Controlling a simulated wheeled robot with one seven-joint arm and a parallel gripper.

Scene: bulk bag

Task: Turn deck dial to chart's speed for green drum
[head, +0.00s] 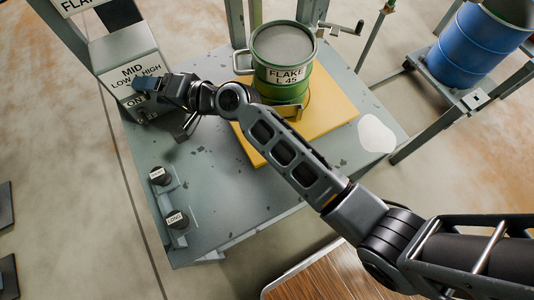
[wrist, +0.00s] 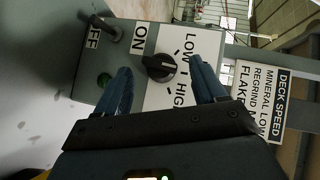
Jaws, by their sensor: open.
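The green drum (head: 281,75), labelled FLAKE L 45, stands on a yellow plate on the deck. The black deck dial (wrist: 159,68) sits on a control box with LOW and HIGH labels in the wrist view; the head view also reads MID. My gripper (wrist: 160,68) is open, its blue fingers either side of the dial; I cannot tell if they touch it. In the head view my gripper (head: 148,83) covers the dial. The dial's bar lies roughly crosswise in the wrist view; its exact setting is unclear. The deck speed chart (wrist: 262,98) reads MINERAL LOW, REGRIND and FLAKE; the last speeds are hidden.
A blue drum (head: 472,45) stands on a cart at the right. The grey deck between is mostly clear.

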